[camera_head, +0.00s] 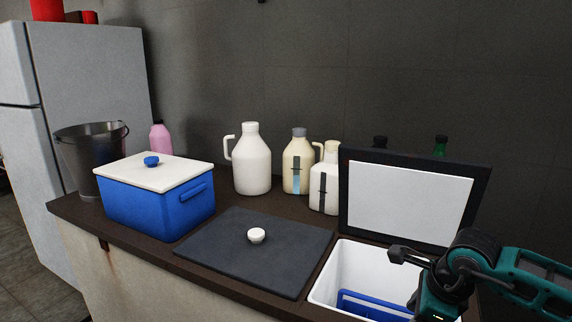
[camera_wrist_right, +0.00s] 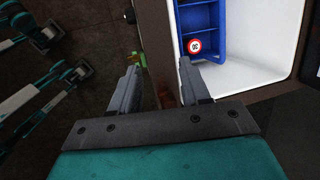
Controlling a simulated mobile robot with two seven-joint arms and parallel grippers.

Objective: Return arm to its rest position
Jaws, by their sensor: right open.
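My right arm comes in from the right in the head view, and its gripper (camera_head: 402,257) is over the near rim of the open white-lined tank (camera_head: 345,259). In the right wrist view the gripper (camera_wrist_right: 159,64) has its two fingers apart with nothing between them. The tank (camera_wrist_right: 268,62) lies to the right of the fingers there. A blue rack (camera_head: 368,305) sits inside the tank and shows in the wrist view (camera_wrist_right: 200,18), with a round red-and-white cap (camera_wrist_right: 195,46) in it. My left gripper is not in view.
The tank's lid (camera_head: 410,200) stands open behind it. A dark mat (camera_head: 225,250) with a small white bowl-like piece (camera_head: 257,236) lies left of it. A blue cooler (camera_head: 150,209), a bucket (camera_head: 90,150) and several jugs, including a white jug (camera_head: 252,165), stand on the counter.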

